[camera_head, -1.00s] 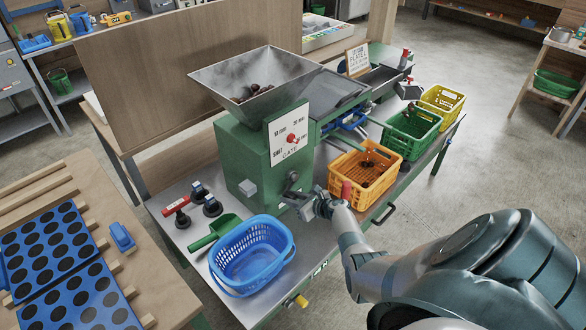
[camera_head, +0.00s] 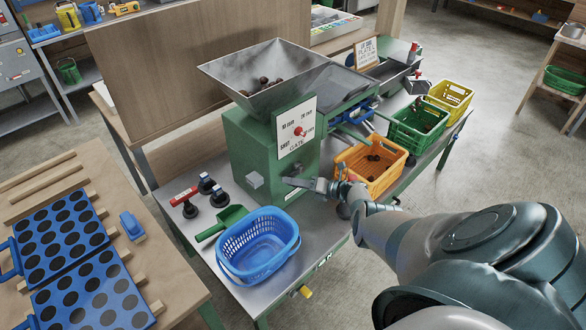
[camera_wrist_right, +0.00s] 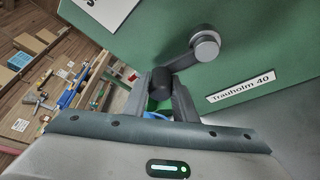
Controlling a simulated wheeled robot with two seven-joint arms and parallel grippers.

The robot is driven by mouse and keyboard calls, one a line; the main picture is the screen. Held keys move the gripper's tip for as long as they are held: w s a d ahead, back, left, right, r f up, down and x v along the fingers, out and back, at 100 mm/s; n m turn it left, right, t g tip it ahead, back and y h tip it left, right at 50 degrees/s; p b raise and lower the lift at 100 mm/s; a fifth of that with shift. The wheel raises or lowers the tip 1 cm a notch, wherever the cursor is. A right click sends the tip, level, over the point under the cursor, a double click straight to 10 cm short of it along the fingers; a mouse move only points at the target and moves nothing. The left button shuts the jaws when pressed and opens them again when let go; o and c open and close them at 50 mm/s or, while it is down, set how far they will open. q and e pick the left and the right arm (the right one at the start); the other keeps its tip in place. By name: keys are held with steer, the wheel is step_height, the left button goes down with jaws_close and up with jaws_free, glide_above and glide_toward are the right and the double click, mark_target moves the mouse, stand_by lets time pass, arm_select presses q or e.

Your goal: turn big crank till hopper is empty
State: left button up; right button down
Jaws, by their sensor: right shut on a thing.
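The green machine (camera_head: 247,150) carries a grey metal hopper (camera_head: 235,84) with several brown chestnuts (camera_head: 262,86) low inside. Its white gate plate (camera_head: 296,112) has a red knob (camera_head: 299,131). The big crank (camera_head: 300,183) is on the machine's front; its arm and hub (camera_wrist_right: 206,46) show clearly in the right wrist view. My right gripper (camera_head: 330,188) is shut on the crank's dark handle (camera_wrist_right: 161,84), which sits between the fingers (camera_wrist_right: 162,92). My arm hides part of the gripper in the head view. My left gripper is not in view.
An orange crate (camera_head: 388,184) holding some chestnuts stands close to my right gripper. Green (camera_head: 432,142) and yellow (camera_head: 462,100) crates stand beyond it. A blue basket (camera_head: 232,272) and green scoop (camera_head: 222,222) lie at the bench's front left.

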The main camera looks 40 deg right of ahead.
steer(key=shift+w+d+r+m+t, duration=0.2)
steer(key=shift+d+r+m, duration=0.15)
steer(key=shift+r, duration=0.2)
steer(key=shift+w+d+r+m+t, duration=0.1)
steer(key=shift+d+r+m+t, duration=0.1)
steer(key=shift+d+r+m, duration=0.25)
steer(key=shift+a, duration=0.1)
steer(key=c, duration=1.5)
jaws_free()
steer(key=shift+o, duration=0.2)
steer(key=shift+s+a+f+y, duration=0.1)
steer(key=shift+s+f+y, duration=0.1)
steer(key=shift+f+y, duration=0.1)
steer(key=shift+s+r, duration=0.15)
steer(key=shift+s, duration=0.25)
steer(key=p+v, duration=0.4)
steer(key=v, duration=1.2)
steer(key=shift+d+r, duration=0.3)
steer(key=shift+d, duration=0.05)
steer(key=shift+s, duration=0.1)
